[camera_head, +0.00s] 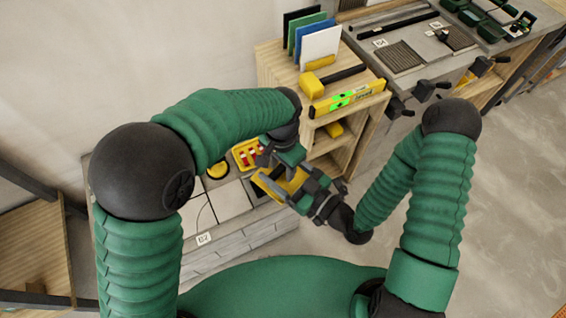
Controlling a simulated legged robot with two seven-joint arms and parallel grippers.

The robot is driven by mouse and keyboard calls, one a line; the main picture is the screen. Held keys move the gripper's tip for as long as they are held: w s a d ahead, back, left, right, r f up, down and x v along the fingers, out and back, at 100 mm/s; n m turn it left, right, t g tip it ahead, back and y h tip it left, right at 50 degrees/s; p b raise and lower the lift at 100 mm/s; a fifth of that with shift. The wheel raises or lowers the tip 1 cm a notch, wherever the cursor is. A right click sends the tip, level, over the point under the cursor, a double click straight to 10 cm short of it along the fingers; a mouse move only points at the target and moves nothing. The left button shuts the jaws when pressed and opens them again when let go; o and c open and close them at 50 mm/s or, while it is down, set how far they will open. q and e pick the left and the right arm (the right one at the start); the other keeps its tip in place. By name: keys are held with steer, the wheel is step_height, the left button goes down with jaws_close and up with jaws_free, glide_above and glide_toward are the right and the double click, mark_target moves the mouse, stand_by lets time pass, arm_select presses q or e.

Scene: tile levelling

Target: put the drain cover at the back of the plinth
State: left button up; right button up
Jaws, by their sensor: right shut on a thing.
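The low grey plinth (234,246) has pale tiles on top, a brick-patterned front and a label reading 02. My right gripper (296,190) is over its right end, shut on a yellow-edged piece (268,184). That piece is partly hidden by the gripper, and I cannot tell whether it is the drain cover. My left gripper (273,152) is just behind it, near the plinth's back right; its fingers are too small and overlapped to read. A dark ribbed square plate (399,57) lies on the grey worktop at the back right.
A yellow tray (245,154) with red and white items and a round yellow item (218,169) sit at the plinth's back. A wooden shelf unit (267,62) beside it carries a mallet (338,77), a yellow level (348,98) and upright coloured boards (319,45). Open floor lies right.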

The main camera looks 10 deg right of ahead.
arm_select(q)
jaws_close()
arm_select(e)
steer(key=o, duration=1.8)
steer(key=shift+c, duration=0.2)
steer(key=shift+d, duration=0.1)
